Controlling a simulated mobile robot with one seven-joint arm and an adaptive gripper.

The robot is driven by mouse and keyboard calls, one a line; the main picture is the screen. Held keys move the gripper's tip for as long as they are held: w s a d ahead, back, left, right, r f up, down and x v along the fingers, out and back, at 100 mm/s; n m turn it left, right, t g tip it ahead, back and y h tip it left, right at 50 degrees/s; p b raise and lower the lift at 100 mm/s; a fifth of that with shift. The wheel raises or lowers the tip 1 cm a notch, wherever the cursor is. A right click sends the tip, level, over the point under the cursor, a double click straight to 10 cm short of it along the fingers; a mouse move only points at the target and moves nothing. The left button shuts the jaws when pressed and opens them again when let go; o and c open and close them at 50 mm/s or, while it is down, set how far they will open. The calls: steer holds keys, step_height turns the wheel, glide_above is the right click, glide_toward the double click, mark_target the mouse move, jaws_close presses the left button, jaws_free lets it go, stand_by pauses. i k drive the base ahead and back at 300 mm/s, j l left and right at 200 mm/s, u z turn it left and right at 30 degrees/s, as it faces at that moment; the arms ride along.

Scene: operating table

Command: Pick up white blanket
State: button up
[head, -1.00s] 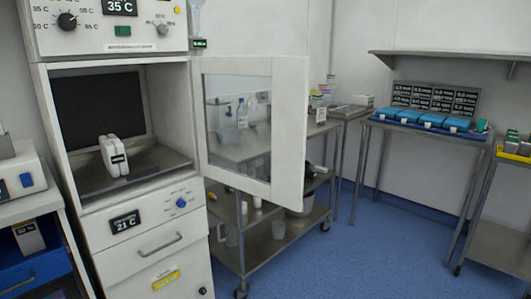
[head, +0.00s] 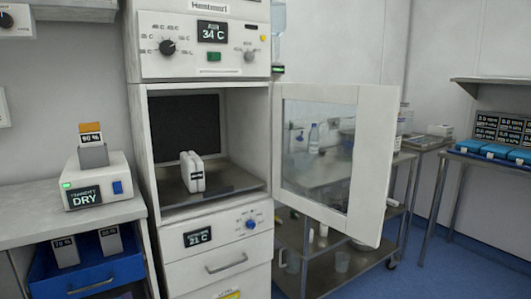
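A small white folded bundle with a dark label, which looks like the white blanket (head: 193,172), stands upright on the metal shelf (head: 236,180) inside the warming cabinet (head: 138,130). The cabinet's glass door (head: 370,165) is swung open to the right. The cabinet display (head: 212,32) reads 34 C, and a lower display (head: 198,237) reads 21 C. My gripper is not in view.
A counter (head: 30,215) with a white device marked DRY (head: 97,185) stands left of the cabinet, above a blue drawer (head: 95,275). A metal cart (head: 320,265) stands behind the open door. Blue floor (head: 450,270) is clear at right.

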mark_target(191, 167)
steer(key=i+l+u, duration=0.15)
steer(key=l+u, duration=1.2)
steer(key=l, duration=0.75)
steer(key=k+l, duration=0.1)
steer(key=l, duration=0.5)
steer(key=k+l, duration=0.1)
steer(key=l, duration=1.05)
steer(key=k+l+u, duration=0.1)
steer(key=l, duration=0.45)
steer(key=i+l, duration=0.1)
steer(key=i, duration=0.45)
